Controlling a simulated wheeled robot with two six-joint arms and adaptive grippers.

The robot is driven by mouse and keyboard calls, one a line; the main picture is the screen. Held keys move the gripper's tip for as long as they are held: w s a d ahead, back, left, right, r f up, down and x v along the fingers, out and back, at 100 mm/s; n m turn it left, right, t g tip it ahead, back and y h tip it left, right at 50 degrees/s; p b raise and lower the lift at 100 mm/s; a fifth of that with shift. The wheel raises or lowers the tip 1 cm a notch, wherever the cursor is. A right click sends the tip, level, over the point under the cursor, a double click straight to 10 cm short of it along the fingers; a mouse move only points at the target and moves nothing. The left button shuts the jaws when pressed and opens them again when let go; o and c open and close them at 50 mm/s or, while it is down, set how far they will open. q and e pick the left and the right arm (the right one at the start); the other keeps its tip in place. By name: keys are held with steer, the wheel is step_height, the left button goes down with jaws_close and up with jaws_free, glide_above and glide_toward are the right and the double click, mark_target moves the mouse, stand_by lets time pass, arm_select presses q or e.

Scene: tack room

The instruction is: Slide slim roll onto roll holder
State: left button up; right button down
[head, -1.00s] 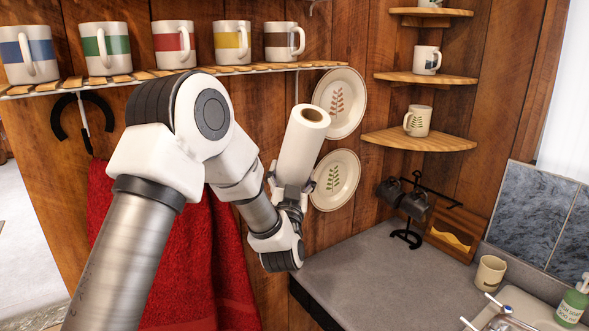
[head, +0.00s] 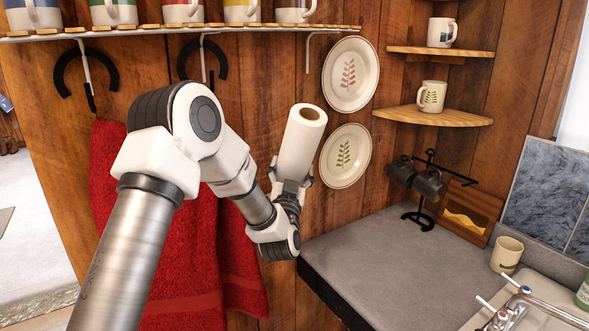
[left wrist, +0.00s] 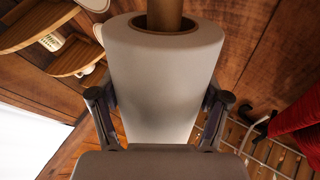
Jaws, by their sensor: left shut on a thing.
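The slim roll (head: 300,140) is white with a brown core and stands nearly upright, tilted slightly right, in front of the wooden wall. My left gripper (head: 291,184) is shut on its lower part and holds it clear of any surface. In the left wrist view the roll (left wrist: 165,80) fills the middle, with a finger of my left gripper (left wrist: 160,115) on each side. I cannot tell for sure which thing is the roll holder; two black curved pieces (head: 75,68), (head: 203,60) hang under the mug shelf. My right gripper is out of view.
A slatted shelf (head: 180,29) with several mugs runs above. Two plates (head: 350,75), (head: 345,157) hang right of the roll. A red towel (head: 190,240) hangs behind my arm. A grey counter (head: 390,265) carries a black mug stand (head: 425,195) and a cup (head: 506,254).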

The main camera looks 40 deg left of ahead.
arm_select(q)
steer(key=shift+w+a+f+b, duration=0.15)
steer(key=shift+a+f+b, duration=0.2)
steer(key=shift+f+b, duration=0.35)
steer(key=shift+w+a+f+b, duration=0.15)
steer(key=shift+a+f+b, duration=0.3)
steer(key=shift+f, duration=0.55)
steer(key=shift+w+a+f+b, duration=0.15)
steer(key=shift+a+f+b, duration=0.15)
steer(key=shift+f+b, duration=0.4)
steer(key=shift+f, duration=0.1)
steer(key=o, duration=1.2)
steer(key=shift+s+d+f, duration=0.1)
steer(key=v, duration=1.1)
steer(key=shift+s+d+f, duration=0.1)
steer(key=shift+s+f, duration=0.1)
steer(key=shift+s, duration=0.1)
